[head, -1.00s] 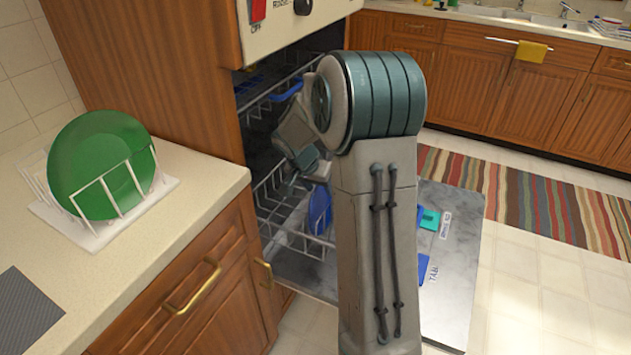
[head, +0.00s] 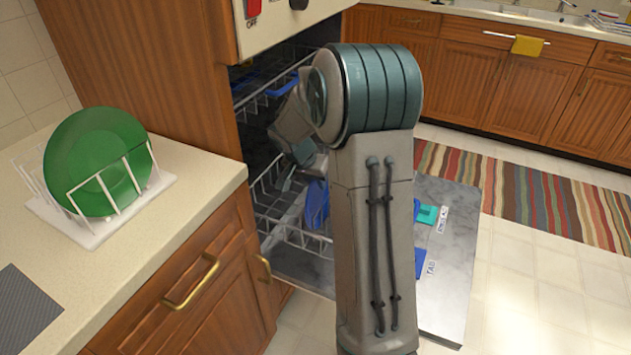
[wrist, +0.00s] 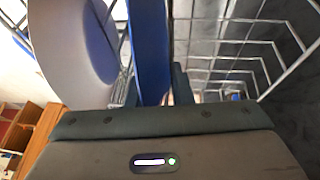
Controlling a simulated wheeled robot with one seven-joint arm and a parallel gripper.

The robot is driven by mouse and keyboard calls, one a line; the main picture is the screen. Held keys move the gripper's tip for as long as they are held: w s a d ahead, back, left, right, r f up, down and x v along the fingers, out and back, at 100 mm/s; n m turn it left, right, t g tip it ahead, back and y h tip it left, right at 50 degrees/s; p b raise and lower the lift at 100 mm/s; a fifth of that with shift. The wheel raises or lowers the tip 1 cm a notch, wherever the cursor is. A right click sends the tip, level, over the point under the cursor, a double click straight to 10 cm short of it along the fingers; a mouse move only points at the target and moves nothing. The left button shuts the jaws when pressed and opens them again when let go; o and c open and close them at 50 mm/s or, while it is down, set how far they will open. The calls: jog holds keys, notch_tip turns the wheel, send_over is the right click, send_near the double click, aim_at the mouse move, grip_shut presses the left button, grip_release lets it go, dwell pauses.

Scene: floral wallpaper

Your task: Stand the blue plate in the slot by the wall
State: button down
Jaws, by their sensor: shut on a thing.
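The blue plate (head: 316,204) stands nearly upright in the lower dishwasher rack (head: 270,225), partly hidden by my arm in the head view. In the wrist view the blue plate (wrist: 150,45) is seen almost edge-on between the fingers of my gripper (wrist: 158,92), which is shut on it. In the head view the fingers are mostly hidden. A white plate rack (head: 85,232) stands on the counter by the tiled wall. A green plate (head: 97,160) stands tilted in it, and wire slots show around it.
A grey-white plate (wrist: 75,45) stands just left of the blue plate in the wrist view. Rack wires surround the gripper. The dishwasher door (head: 455,250) lies open with blue and teal items on it. A grey mat (head: 25,310) lies on the counter; the counter between is clear.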

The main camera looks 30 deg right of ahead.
jog(key=shift+r+p, duration=0.55)
jog(key=shift+r, duration=0.8)
notch_tip(320, 180, up, 10)
jog(key=p, duration=0.5)
jog(key=shift+p, duration=0.3)
dwell(0.6)
